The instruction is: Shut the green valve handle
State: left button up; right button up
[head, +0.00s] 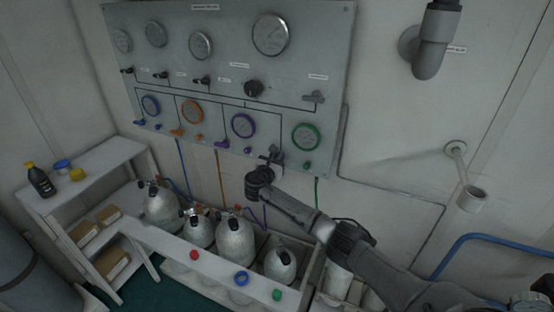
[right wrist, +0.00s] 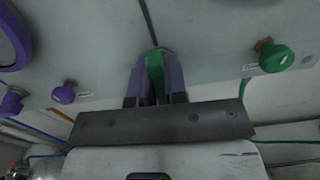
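The green valve handle (right wrist: 155,74) shows in the right wrist view, between the two fingers of my right gripper (right wrist: 155,84). The fingers press close on both its sides, and its near part is hidden between them. A dark line on the panel runs up from its far end. In the head view my right gripper (head: 272,159) is at the lower edge of the grey panel (head: 225,70), left of and below the green-ringed gauge (head: 306,136). There it hides the handle. My left gripper is not in view.
A round green knob (right wrist: 277,57) is right of the gripper and a purple knob (right wrist: 65,94) left of it. Blue, orange and purple levers (head: 222,144) line the panel to the left. Grey cylinders (head: 236,240) stand in a rack below. A white shelf (head: 95,165) stands left.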

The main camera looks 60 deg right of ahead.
grip_shut()
